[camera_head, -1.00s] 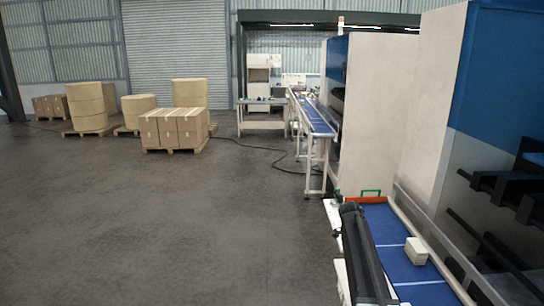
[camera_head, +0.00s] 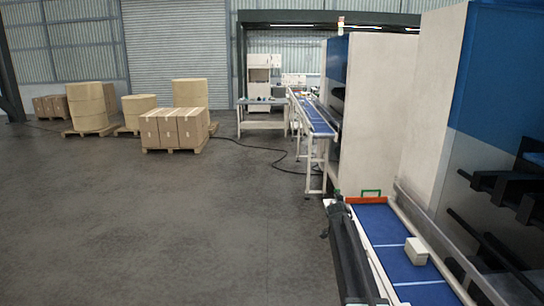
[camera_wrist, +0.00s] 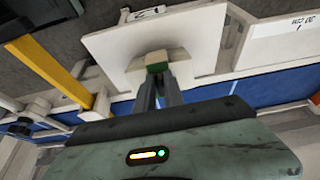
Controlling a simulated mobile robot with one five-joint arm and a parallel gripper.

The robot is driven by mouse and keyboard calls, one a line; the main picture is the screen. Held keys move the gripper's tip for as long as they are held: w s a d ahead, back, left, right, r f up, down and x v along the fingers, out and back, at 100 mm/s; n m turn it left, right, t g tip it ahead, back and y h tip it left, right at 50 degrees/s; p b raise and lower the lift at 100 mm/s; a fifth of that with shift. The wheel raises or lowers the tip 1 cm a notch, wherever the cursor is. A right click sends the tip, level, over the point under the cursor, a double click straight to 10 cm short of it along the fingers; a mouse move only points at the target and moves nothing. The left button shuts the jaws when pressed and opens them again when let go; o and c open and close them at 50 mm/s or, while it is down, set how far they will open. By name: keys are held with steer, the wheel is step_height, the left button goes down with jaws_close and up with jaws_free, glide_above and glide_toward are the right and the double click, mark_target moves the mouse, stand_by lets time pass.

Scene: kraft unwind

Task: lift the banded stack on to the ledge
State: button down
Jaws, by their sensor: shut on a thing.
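My gripper (camera_wrist: 157,88) shows in the wrist view, its two grey fingers close together. It is shut on a small block, seemingly the banded stack (camera_wrist: 148,59), with a pale top and a green face towards me. A white square plate (camera_wrist: 202,28), perhaps the ledge, lies behind the held block. I cannot tell whether the block touches it. In the head view my dark arm shows at the bottom, but the fingertips and held block are not visible there. Another pale block (camera_head: 416,251) sits on the blue belt (camera_head: 377,220).
A yellow bar (camera_wrist: 50,70) stands left of the plate in the wrist view. White frame rails and a white label panel (camera_wrist: 288,38) are around it. In the head view a tall white machine (camera_head: 375,115) stands beyond the belt. Open floor (camera_head: 170,230) lies left.

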steer(key=shift+r, duration=0.1)
steer(key=shift+d+y+p, duration=0.1)
steer(key=shift+y+p, duration=0.5)
steer(key=shift+y, duration=0.1)
steer(key=shift+y+p, duration=0.3)
steer(key=shift+y, duration=0.8)
steer(key=shift+f+b, duration=0.35)
steer(key=shift+f, duration=0.1)
steer(key=shift+f, duration=0.25)
steer(key=c, duration=1.4)
jaws_free()
steer(key=shift+o, duration=0.2)
steer(key=shift+r, duration=0.15)
